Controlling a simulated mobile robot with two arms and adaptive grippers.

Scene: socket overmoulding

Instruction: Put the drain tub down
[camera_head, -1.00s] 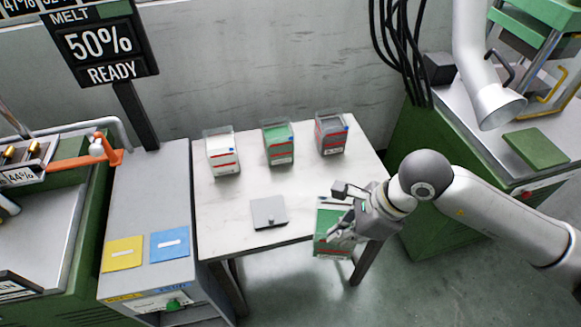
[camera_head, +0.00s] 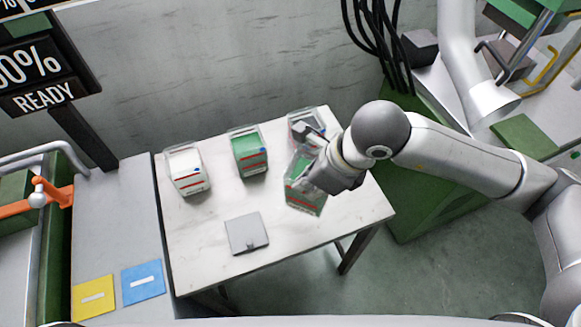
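My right gripper (camera_head: 322,168) comes in from the right and is shut on a clear tub with green contents (camera_head: 304,201), which I take to be the drain tub. The tub looks tilted and shows over the right part of the pale table (camera_head: 340,218). I cannot tell whether it touches the table top. The gripper covers part of the tub, and the fingertips are partly hidden. My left gripper is not in view.
A white-filled tub (camera_head: 186,170) and a green-filled tub (camera_head: 248,152) stand on the table's back part. A third tub (camera_head: 303,121) is partly hidden behind my gripper. A flat grey lid-like plate (camera_head: 246,233) lies at the front. The front right of the table is clear.

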